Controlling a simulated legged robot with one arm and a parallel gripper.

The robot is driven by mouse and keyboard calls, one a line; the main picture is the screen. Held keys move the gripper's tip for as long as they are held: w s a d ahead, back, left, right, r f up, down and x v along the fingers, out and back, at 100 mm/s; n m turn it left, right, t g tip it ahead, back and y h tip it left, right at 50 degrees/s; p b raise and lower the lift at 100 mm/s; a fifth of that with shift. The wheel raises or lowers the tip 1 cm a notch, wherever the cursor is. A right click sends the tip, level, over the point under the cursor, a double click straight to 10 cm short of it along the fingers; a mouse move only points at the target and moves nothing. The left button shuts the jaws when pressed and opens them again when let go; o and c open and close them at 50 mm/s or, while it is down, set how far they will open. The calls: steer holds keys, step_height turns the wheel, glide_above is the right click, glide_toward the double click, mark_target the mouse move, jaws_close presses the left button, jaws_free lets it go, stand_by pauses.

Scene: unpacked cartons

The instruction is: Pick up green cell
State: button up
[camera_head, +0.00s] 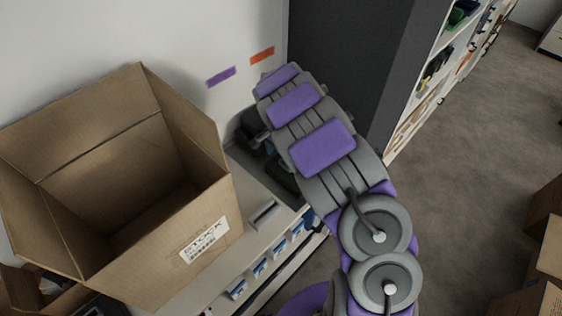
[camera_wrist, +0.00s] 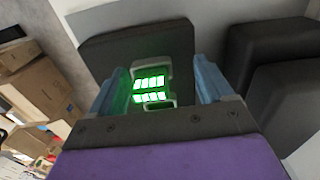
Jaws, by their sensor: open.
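The green cell (camera_wrist: 151,85) shows in the wrist view as a glowing green block with lit bars and a handle-like frame. It lies between the two blue-grey fingers of my gripper (camera_wrist: 162,88), against a dark block (camera_wrist: 140,45). The fingers stand apart on either side of it, and I cannot tell whether they touch it. In the head view my purple and grey arm reaches to a shelf corner and hides the cell and the fingers.
A large open carton (camera_head: 165,250) stands on the shelf to the left of my arm. A dark upright panel (camera_head: 345,70) rises just behind and to the right of the arm. Another dark block (camera_wrist: 285,85) sits right of the fingers. Cartons (camera_head: 545,250) stand on the floor at the right.

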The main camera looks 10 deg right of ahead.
steer(key=shift+s+d+f, duration=0.1)
steer(key=shift+s+f, duration=0.15)
steer(key=shift+f, duration=0.25)
steer(key=d, duration=0.2)
steer(key=d+f, duration=0.1)
steer(key=shift+w+d, duration=0.35)
steer(key=shift+c, duration=0.2)
steer(key=shift+d+r, duration=0.2)
steer(key=shift+d, duration=0.15)
steer(key=shift+c, duration=0.8)
steer(key=shift+s+r, duration=0.1)
steer(key=shift+s, duration=0.05)
steer(key=shift+c, duration=0.8)
steer(key=a, duration=0.3)
steer(key=shift+a, duration=0.2)
steer(key=c, duration=0.4)
steer(key=shift+a+r, duration=0.1)
steer(key=shift+a, duration=0.05)
steer(key=shift+c, duration=1)
steer(key=shift+d, duration=0.5)
steer(key=c, duration=0.3)
steer(key=shift+d, duration=0.45)
steer(key=shift+c, duration=0.2)
steer(key=shift+a, duration=0.2)
jaws_close()
